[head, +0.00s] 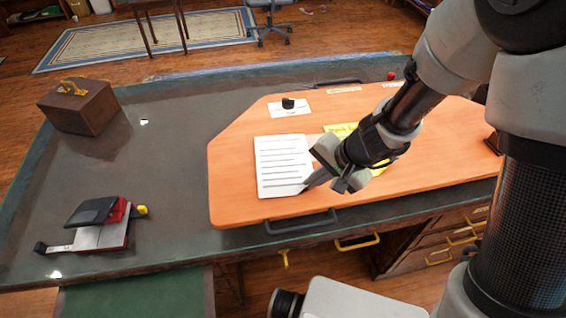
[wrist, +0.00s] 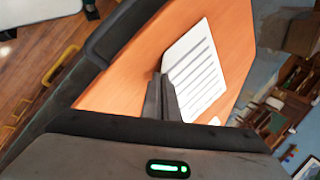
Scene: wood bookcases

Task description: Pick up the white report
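The white report (head: 281,163) is a sheet with dark printed lines. It lies on an orange board (head: 237,150) on the desk. In the wrist view the white report (wrist: 201,62) lies just beyond and to the right of the fingertips. My gripper (head: 309,186) is low at the report's lower right corner and covers part of that edge. In the wrist view my gripper (wrist: 161,80) shows its fingers close together, overlapping the report's edge. I cannot tell whether the edge is between the fingers. The report looks flat on the board.
A yellow paper (head: 341,130) lies partly behind my gripper. A white card (head: 290,112) with a black knob lies behind the report. A brown box (head: 80,107) and a red-and-black device (head: 103,222) stand at left. A dark handle (head: 300,223) lines the board's front.

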